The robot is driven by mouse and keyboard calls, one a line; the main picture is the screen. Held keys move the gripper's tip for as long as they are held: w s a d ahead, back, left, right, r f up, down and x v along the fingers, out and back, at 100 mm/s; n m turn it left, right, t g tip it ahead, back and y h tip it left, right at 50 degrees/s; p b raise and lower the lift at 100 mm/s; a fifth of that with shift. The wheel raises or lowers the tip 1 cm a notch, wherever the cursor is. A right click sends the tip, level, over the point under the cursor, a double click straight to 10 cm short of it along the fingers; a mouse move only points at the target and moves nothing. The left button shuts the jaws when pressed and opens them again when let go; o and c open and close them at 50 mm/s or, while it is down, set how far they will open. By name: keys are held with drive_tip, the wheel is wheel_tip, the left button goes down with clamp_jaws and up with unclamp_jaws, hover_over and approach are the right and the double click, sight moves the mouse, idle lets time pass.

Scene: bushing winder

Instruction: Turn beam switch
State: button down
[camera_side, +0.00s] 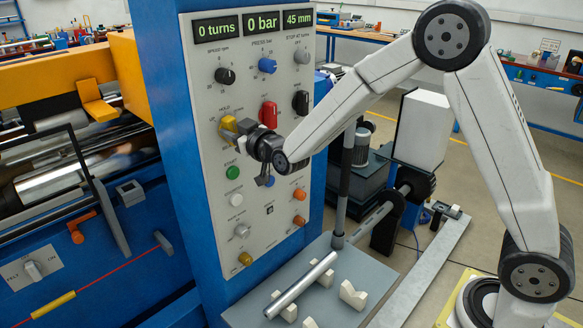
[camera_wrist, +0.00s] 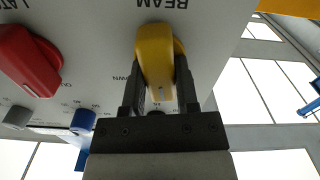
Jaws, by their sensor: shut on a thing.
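The beam switch is a yellow knob (camera_wrist: 156,60) under the label BEAM in the wrist view. My gripper (camera_wrist: 160,88) has one finger on each side of it and is shut on it. The knob stands nearly in line with the fingers, and a pale mark shows on its face. A partly hidden label reading "DOWN" shows to its left. In the side view the yellow knob (camera_side: 228,123) sits on the upright grey panel (camera_side: 256,195), partly covered by my gripper (camera_side: 238,127).
A red switch (camera_wrist: 28,62) sits left of the yellow one, with a blue knob (camera_wrist: 83,121) nearby. In the side view, displays (camera_side: 254,22) read 0 turns, 0 bar and 45 mm. A green button (camera_side: 232,172) lies below my gripper.

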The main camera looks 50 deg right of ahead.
drive_tip(key=n, duration=0.7)
drive_tip(key=shift+a, duration=0.15)
idle(0.5)
drive_tip(key=shift+c, duration=1.8)
unclamp_jaws()
drive_tip(key=shift+s, duration=0.15)
drive_tip(key=s, duration=0.7)
drive_tip(key=shift+s, duration=0.25)
drive_tip(key=shift+f, duration=0.1)
